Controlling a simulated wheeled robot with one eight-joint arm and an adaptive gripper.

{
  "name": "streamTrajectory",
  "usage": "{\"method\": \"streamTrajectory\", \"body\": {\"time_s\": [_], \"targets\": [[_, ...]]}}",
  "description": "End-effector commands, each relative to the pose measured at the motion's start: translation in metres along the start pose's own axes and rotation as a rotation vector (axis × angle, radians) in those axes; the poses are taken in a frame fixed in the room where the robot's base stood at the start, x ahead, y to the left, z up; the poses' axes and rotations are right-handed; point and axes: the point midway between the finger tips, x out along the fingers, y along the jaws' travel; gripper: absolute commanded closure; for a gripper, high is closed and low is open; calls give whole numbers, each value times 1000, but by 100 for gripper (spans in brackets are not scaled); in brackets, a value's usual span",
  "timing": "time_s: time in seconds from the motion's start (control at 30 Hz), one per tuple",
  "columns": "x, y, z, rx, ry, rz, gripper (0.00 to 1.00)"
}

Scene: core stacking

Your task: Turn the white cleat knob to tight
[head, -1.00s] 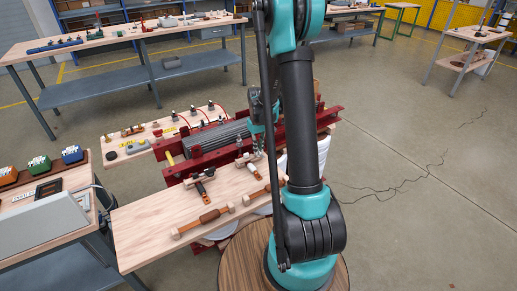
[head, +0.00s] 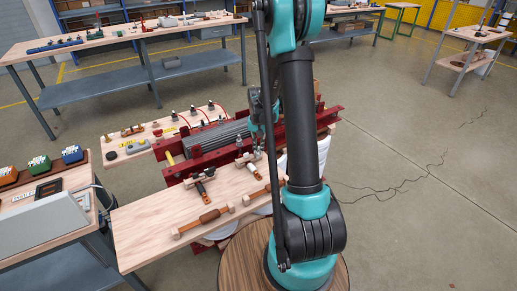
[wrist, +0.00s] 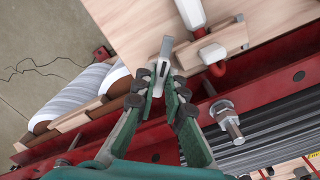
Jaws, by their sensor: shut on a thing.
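The white cleat knob (wrist: 164,58) is a small pale, upright piece at the edge of the wooden board in the wrist view. My gripper (wrist: 158,82) has its two green fingers closed around its lower part, with dark fingertips on both sides. The fingers hide much of the knob's base, and I cannot read its turn setting. In the head view my gripper (head: 258,154) is over the red-framed press, beside the board's back edge. The knob is too small there to make out.
A red beam (wrist: 265,75) with bolts runs close beside my fingers, and a large bolt (wrist: 226,115) stands up from it. A white-and-red handled tool (wrist: 191,14) lies on the board (head: 145,220) near the knob. Grey-white rolls (wrist: 75,88) lie to the left.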

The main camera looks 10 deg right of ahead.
Motion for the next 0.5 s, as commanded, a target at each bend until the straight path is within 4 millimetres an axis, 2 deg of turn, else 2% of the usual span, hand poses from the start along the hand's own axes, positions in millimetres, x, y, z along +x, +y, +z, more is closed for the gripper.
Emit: {"method": "streamTrajectory", "body": {"time_s": [0.5], "targets": [[0,0,-1,487,1,-1,100]]}}
